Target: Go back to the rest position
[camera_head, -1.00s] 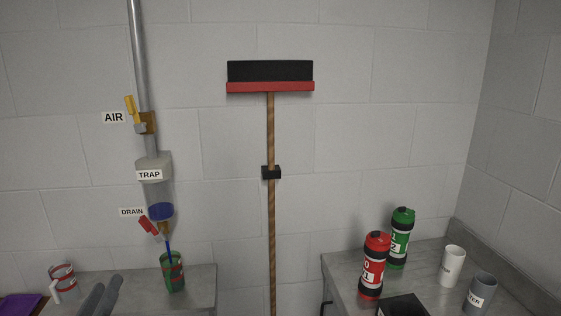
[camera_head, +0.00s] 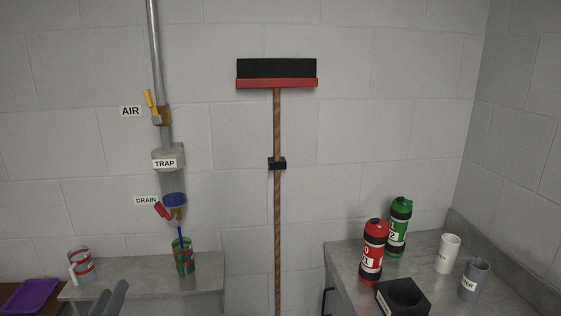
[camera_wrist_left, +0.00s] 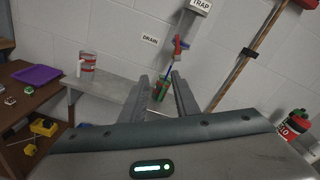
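My left gripper (camera_head: 106,302) shows at the bottom left of the head view, in front of the left counter (camera_head: 140,271). In the left wrist view my left gripper (camera_wrist_left: 159,77) has its two fingers apart, with nothing between them. My right gripper is in neither view.
A white and red mug (camera_head: 81,262) and purple tray (camera_head: 33,296) are left. On the right counter stand a red bottle (camera_head: 373,250), green bottle (camera_head: 398,228), black block (camera_head: 402,297), white cup (camera_head: 448,254) and grey cup (camera_head: 475,279). A broom (camera_head: 277,200) hangs between.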

